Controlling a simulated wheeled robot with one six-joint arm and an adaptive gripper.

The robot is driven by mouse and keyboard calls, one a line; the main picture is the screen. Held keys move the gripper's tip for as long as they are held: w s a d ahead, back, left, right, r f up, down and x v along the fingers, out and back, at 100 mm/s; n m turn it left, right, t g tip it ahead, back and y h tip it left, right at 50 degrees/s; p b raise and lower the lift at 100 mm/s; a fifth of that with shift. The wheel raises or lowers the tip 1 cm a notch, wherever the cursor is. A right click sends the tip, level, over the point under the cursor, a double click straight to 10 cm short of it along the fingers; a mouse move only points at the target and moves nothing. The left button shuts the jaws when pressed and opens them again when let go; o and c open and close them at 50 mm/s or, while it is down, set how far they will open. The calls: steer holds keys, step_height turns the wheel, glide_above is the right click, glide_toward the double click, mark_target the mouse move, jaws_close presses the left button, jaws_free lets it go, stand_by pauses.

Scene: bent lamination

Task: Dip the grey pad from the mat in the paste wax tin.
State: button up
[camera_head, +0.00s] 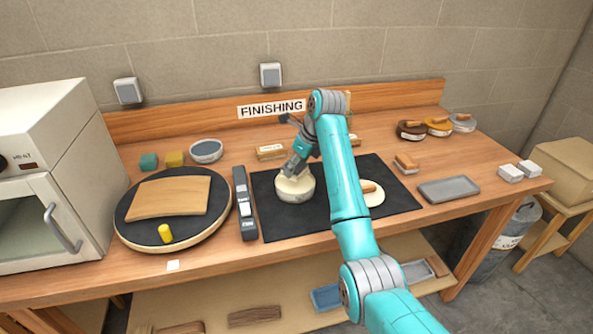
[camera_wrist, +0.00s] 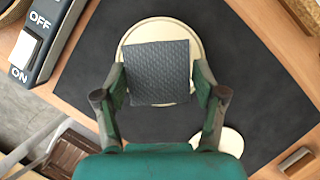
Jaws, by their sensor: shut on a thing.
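In the wrist view my gripper (camera_wrist: 158,84) is shut on the grey pad (camera_wrist: 157,70), a dark textured square held flat between the two fingers. The paste wax tin (camera_wrist: 164,27) is a round, cream-filled tin directly below the pad, and its rim shows around it. In the head view my gripper (camera_head: 292,171) is at the top of the tin (camera_head: 296,192), which stands on the black mat (camera_head: 275,227). The pad is mostly hidden there by my gripper. I cannot tell whether the pad touches the wax.
A cream disc (camera_head: 376,199) with a wood-topped block on it lies on the mat to the right. A power strip (camera_head: 244,203) borders the mat's left side. A round turntable (camera_head: 133,237) carries a bent wood sheet. A grey tray (camera_head: 448,189) lies right of the mat.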

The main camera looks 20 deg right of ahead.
steer(key=shift+r, duration=1.55)
